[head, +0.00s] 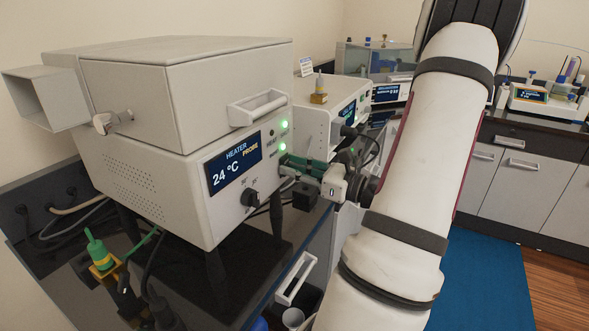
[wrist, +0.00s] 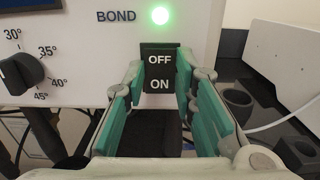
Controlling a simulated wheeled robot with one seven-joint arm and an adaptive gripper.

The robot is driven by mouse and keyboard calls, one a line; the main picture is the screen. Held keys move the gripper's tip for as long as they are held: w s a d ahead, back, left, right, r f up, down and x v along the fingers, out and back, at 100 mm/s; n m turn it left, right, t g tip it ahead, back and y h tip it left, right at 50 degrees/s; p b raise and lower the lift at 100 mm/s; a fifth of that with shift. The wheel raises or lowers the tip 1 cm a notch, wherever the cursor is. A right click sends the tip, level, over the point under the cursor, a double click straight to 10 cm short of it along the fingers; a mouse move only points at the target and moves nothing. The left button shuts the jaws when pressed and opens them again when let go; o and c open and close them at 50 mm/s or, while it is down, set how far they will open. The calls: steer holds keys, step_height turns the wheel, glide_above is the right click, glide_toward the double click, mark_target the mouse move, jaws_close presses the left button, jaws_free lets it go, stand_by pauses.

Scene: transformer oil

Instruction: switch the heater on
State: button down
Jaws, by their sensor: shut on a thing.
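The heater (head: 150,160) is a light grey box with a blue display (head: 233,168) reading "HEATER PROBE 24 °C". In the wrist view, the black switch (wrist: 160,72) on its front panel is marked OFF above and ON below. A lamp (wrist: 160,15) labelled BOND glows green above the switch. My gripper (head: 290,164) reaches the right part of the heater's front and hides the switch in the head view. In the wrist view, the green-padded fingers of my gripper (wrist: 160,68) are shut on the switch's two sides. Which way the switch is tipped is unclear.
A black dial (head: 251,198) sits left of the switch. The heater's handle (head: 257,107) juts out above. A white instrument (head: 335,115) stands close on the right. A green-topped fitting (head: 98,250) and cables lie at the lower left.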

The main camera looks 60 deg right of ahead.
steer(key=t+b, duration=0.1)
steer(key=t, duration=0.1)
steer(key=shift+f+t+y+b, duration=0.3)
steer(key=shift+b, duration=0.1)
steer(key=c, duration=1.3)
jaws_free()
steer(key=v, duration=1.2)
